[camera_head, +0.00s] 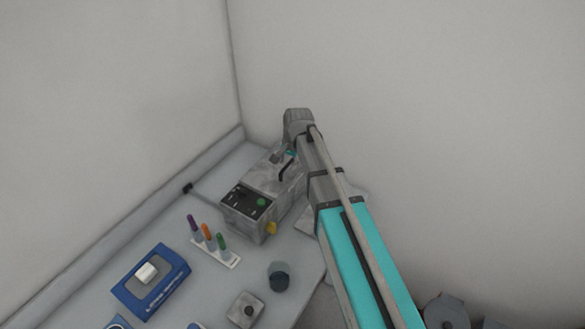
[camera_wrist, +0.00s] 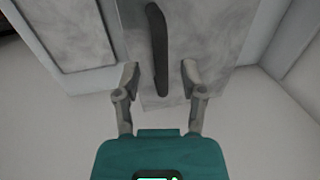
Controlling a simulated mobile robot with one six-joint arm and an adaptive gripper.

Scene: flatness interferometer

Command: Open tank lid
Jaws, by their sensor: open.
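The tank (camera_head: 258,190) is a grey metal box with a dark control panel at its front, standing at the back of the table. Its lid (camera_wrist: 190,35) is grey and looks closed. A black bar handle (camera_wrist: 158,45) stands on the lid; it also shows in the head view (camera_head: 287,168). My gripper (camera_wrist: 161,75) is open, with one finger on each side of the near end of the handle in the wrist view. The fingers look apart from the handle; how high they are over the lid I cannot tell. In the head view my arm hides part of the tank's right side.
A rack (camera_head: 215,245) with several coloured-top tubes stands in front of the tank. A blue device (camera_head: 152,283), a dark cup (camera_head: 279,275) and a small grey box (camera_head: 245,309) are nearer. Walls (camera_head: 400,80) close off the table's back and left.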

